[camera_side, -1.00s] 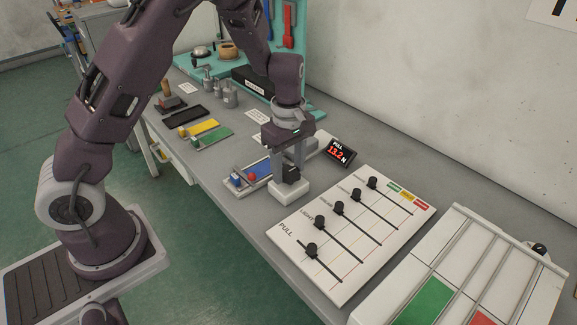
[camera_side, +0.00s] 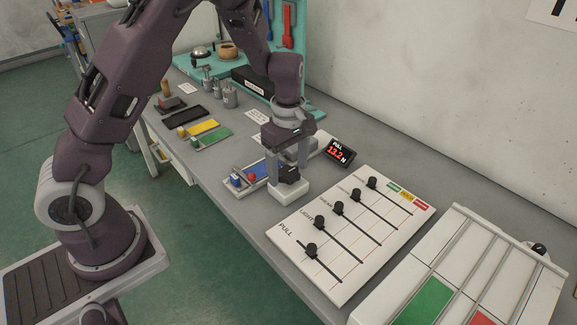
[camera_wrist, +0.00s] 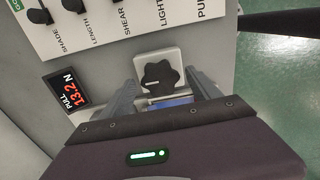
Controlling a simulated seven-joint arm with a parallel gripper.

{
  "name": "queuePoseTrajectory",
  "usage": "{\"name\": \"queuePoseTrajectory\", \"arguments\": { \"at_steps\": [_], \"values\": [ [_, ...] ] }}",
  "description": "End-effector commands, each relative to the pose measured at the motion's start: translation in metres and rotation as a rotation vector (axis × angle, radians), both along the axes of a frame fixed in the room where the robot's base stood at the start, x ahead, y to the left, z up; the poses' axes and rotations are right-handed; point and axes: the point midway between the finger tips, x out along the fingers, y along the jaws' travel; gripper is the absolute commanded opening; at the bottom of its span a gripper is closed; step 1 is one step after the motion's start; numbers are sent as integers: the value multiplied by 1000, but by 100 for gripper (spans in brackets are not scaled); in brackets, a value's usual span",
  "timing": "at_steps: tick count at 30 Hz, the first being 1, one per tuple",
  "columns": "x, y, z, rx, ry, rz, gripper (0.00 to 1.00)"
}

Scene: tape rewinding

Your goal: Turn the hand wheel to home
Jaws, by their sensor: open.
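The hand wheel (camera_wrist: 161,76) is a black lobed knob on a small white block (camera_wrist: 146,57), with a pale pointer line on its top. In the wrist view the line points roughly to the left. In the side view the wheel (camera_side: 289,175) is partly hidden by my fingers, and its block (camera_side: 291,193) sits on the grey bench. My gripper (camera_side: 287,172) is open and pointing down, with one finger on each side of the wheel. In the wrist view gaps show between both fingers and the wheel.
A display (camera_side: 340,152) reading "PULL 13.2 N" stands behind the wheel. A white slider panel (camera_side: 340,262) with several black knobs lies to the right. A blue-topped device with a red knob (camera_side: 251,177) is close on the left. Yellow (camera_side: 203,127) and green pieces lie farther left.

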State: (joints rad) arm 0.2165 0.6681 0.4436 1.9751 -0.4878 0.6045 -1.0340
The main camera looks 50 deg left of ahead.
Motion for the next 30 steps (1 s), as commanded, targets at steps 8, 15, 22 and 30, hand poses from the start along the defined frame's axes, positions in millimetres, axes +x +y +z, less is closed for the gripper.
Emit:
{"name": "queuePoseTrajectory", "arguments": {
  "at_steps": [8,15,22,30],
  "values": [
    [1,0,52,0,-7,0,71],
    [0,0,70,0,-1,0,71],
    [-2,-1,74,-7,-8,-16,71],
    [-102,-36,191,-68,-249,-685,71]
  ]
}}
